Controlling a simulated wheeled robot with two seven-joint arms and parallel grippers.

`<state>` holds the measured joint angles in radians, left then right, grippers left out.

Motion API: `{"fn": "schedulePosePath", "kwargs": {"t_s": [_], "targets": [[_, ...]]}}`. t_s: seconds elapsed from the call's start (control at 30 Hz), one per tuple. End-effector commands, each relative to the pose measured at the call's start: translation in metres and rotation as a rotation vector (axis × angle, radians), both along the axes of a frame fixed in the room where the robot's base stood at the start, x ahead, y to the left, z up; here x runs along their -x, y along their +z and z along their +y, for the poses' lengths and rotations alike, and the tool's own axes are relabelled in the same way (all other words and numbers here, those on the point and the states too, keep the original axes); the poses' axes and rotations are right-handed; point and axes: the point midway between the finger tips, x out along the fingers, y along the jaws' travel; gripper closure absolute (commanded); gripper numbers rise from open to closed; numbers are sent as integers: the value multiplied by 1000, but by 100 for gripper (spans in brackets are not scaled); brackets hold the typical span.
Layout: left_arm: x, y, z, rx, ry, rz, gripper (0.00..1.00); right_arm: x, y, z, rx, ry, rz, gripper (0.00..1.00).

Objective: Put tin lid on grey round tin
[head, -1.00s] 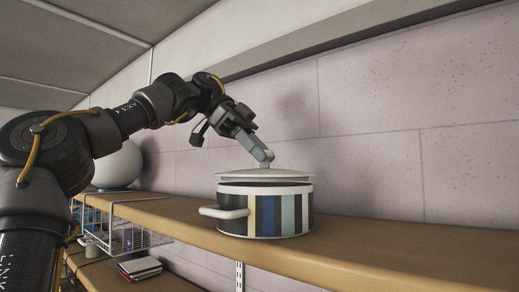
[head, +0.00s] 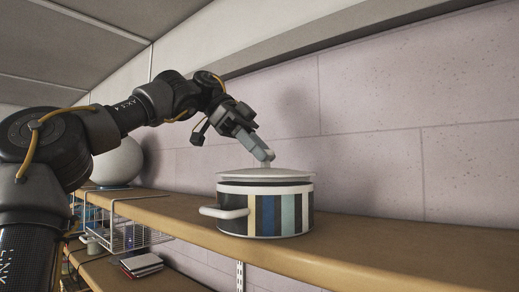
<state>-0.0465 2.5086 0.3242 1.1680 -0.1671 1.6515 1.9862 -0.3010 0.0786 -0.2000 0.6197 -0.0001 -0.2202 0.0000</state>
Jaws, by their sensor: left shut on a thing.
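A round tin (head: 265,213) with dark, blue, cream and pale vertical stripes, a white rim and a white side handle stands upright on the wooden shelf. The pale tin lid (head: 264,174) is over its top, roughly level and lined up with it. A thin dark band shows between lid and rim; I cannot tell whether the lid touches the tin. My left gripper (head: 266,155) comes down from the upper left and is shut on the knob of the lid. The knob is partly hidden by the fingers. My right gripper is not in view.
The wooden shelf (head: 400,255) is clear to the right of the tin, with a wall behind. A white round object (head: 118,163) stands at the left, behind my arm. A wire basket (head: 128,238) hangs below the shelf, above a small stack of books (head: 142,265).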

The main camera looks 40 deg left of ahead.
Motion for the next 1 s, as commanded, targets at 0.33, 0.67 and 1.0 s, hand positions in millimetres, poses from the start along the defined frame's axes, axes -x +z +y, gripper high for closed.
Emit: {"fn": "schedulePosePath", "kwargs": {"t_s": [0.33,0.67,1.0], "targets": [[0,-7,0,0,-1,-1,92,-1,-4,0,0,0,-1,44],[0,-13,0,1,1,-1,92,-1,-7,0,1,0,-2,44],[0,-13,0,0,0,0,45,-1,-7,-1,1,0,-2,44]]}}
